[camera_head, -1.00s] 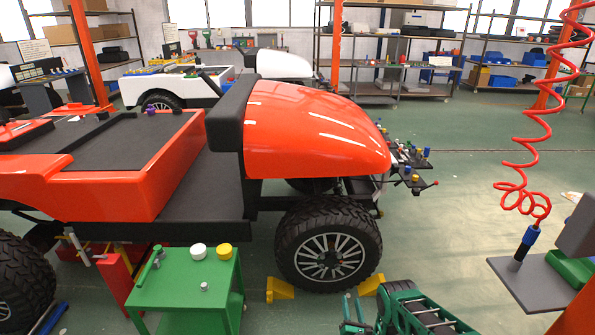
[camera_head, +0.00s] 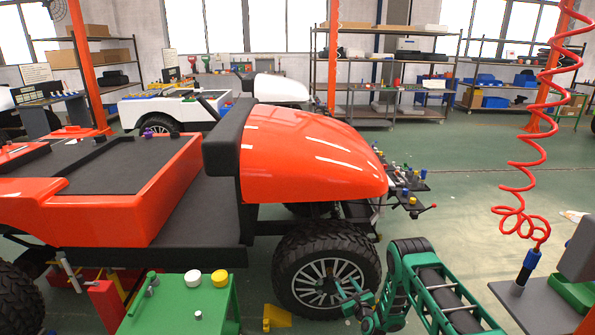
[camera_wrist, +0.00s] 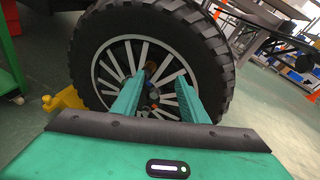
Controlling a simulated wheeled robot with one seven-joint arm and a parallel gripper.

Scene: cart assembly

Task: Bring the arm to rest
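My green arm rises from the bottom edge of the head view, right of the front wheel (camera_head: 325,272) of the orange cart (camera_head: 310,155). My gripper (camera_head: 352,292) shows small and low in front of that wheel. In the wrist view its two green fingers (camera_wrist: 155,98) stand apart with nothing between them, and the wheel (camera_wrist: 150,65) fills the space beyond. Whether the fingers touch the tyre I cannot tell; they seem to be short of it.
A green table (camera_head: 180,308) with white and yellow round pieces stands at left front. A yellow chock (camera_head: 277,318) sits by the wheel. A grey stand (camera_head: 530,300) and a hanging red coiled hose (camera_head: 520,175) are at right. Green floor lies open beyond.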

